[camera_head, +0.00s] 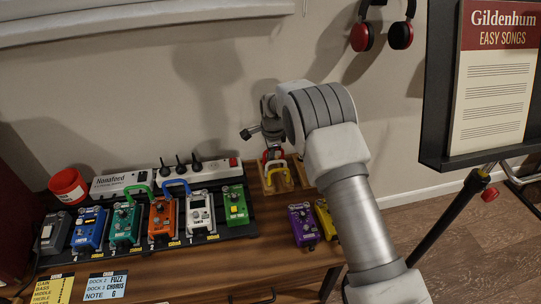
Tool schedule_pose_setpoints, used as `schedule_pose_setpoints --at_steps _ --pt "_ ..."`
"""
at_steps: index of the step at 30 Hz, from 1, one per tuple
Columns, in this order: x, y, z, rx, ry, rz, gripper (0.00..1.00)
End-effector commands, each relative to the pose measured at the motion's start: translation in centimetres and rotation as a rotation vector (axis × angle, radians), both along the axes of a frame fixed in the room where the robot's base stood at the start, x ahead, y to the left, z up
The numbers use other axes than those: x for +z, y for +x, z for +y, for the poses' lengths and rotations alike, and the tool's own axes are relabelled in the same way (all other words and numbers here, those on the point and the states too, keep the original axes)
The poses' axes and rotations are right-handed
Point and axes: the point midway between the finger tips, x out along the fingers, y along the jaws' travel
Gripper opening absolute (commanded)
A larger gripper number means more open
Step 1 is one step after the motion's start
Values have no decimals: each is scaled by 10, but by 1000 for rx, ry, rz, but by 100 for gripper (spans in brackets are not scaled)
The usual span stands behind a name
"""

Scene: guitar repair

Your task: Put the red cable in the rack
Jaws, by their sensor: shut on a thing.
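My gripper (272,146) is behind my forearm, above the back of the wooden rack at the right end of the table. It is shut on the red cable (272,155), of which only a small red part shows just under the fingers. The rack (266,190) has light wooden walls and holds a yellow cable (277,178) in its front part. The red cable is at or just above the rack's rear part. I cannot tell whether it touches the rack.
A pedalboard with several coloured pedals, joined by green (139,190) and blue (176,183) cables, fills the table's left. A red cup (68,186) stands behind it. Purple (303,224) and yellow (325,218) pedals sit in front of the rack. A music stand (440,110) is at right.

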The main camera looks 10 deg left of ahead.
Motion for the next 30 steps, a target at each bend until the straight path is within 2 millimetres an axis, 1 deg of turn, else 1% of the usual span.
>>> schedule_pose_setpoints --at_steps 26,30 --pt "-17 0 0 0 0 0 0" --pt "-16 0 0 0 0 0 0"
